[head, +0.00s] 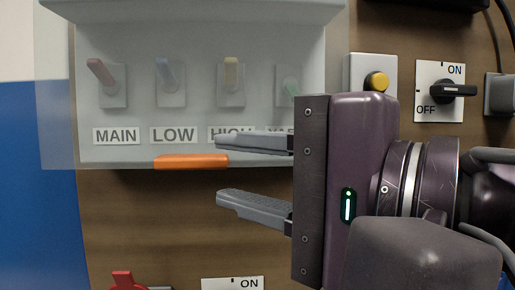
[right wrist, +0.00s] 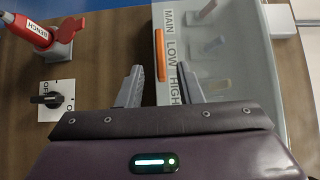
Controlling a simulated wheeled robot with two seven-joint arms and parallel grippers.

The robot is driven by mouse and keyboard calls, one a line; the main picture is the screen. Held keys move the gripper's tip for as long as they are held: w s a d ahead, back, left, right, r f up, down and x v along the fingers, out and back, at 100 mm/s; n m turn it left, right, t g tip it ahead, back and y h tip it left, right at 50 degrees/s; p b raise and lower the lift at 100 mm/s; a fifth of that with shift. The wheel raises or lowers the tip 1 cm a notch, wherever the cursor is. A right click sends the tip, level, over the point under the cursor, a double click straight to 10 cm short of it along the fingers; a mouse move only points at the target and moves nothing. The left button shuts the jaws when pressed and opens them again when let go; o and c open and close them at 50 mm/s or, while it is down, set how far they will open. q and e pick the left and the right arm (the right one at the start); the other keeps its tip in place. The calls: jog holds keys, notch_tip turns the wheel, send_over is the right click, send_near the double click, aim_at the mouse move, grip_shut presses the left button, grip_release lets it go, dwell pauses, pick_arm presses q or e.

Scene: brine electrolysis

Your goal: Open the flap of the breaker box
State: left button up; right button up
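The breaker box (head: 200,25) is on the wooden panel at the upper left of the head view. Its clear flap (head: 55,120) hangs down over several coloured switches, and labels MAIN, LOW and HIGH show through it. An orange handle strip (head: 190,162) is at the flap's lower edge; it also shows in the right wrist view (right wrist: 160,55). My right gripper (head: 218,170) is open and empty, its fingers spread above and below the handle's level, just right of it. In the right wrist view the handle lies ahead, between the fingertips' lines. My left gripper is not in view.
To the right are a yellow button (head: 377,82) and a black ON/OFF rotary switch (head: 453,90). The panel just under the flap is clear.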

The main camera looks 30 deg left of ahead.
aim_at(200, 164)
jog(key=p+x, duration=0.1)
jog(key=x, duration=0.3)
jog(key=shift+a+r+p, duration=0.2)
jog(key=shift+a+p, duration=0.05)
jog(key=shift+p, duration=0.1)
jog(key=shift+a+f, duration=0.1)
jog(key=shift+a, duration=0.4)
jog(key=shift+w+d, duration=0.1)
grip_shut()
